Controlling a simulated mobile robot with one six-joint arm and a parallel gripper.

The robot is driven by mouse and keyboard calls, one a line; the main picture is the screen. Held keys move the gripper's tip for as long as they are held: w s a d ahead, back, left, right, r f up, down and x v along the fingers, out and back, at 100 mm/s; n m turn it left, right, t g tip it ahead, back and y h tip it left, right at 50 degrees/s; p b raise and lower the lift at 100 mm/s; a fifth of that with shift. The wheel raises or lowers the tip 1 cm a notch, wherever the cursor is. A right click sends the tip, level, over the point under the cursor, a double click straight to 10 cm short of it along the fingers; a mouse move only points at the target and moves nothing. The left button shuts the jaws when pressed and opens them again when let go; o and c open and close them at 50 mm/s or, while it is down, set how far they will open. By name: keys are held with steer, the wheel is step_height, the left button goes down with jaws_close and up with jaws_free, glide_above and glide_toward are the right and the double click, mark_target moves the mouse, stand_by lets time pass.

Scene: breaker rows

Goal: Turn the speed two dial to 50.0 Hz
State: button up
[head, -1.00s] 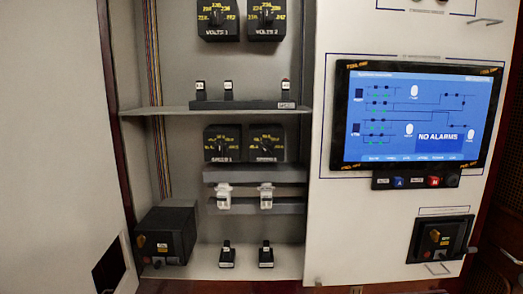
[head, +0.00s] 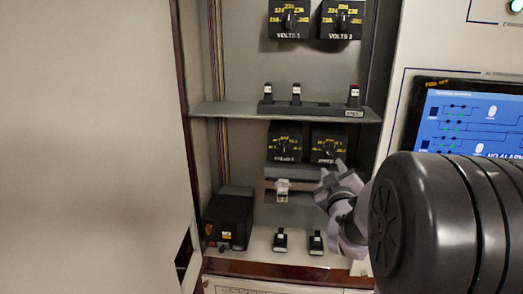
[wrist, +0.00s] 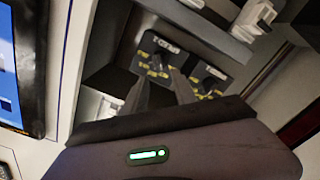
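The speed two dial (head: 329,143) is a black box with a yellow scale and a dark knob, on the cabinet's middle level. It also shows rotated in the wrist view (wrist: 158,54), and its pointer reading is too small to make out. My gripper (head: 333,170) is just in front of and below this dial. In the wrist view its two dark fingers (wrist: 160,78) stand apart, tips close to the dial's knob, with nothing held between them. I cannot tell whether they touch the knob.
The speed one dial (head: 285,142) is directly left. A shelf (head: 230,108) with small switches runs above, below the two volts dials (head: 290,18). A white switch (head: 283,188) sits below; my gripper hides its neighbour. Small black switches (head: 280,240) stand lower. A screen (head: 470,118) is right.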

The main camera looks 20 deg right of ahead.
mark_target(328, 154)
steer(key=p+x, duration=0.1)
steer(key=x, duration=0.7)
steer(key=shift+w, duration=0.25)
steer(key=shift+r, duration=0.1)
jaws_close()
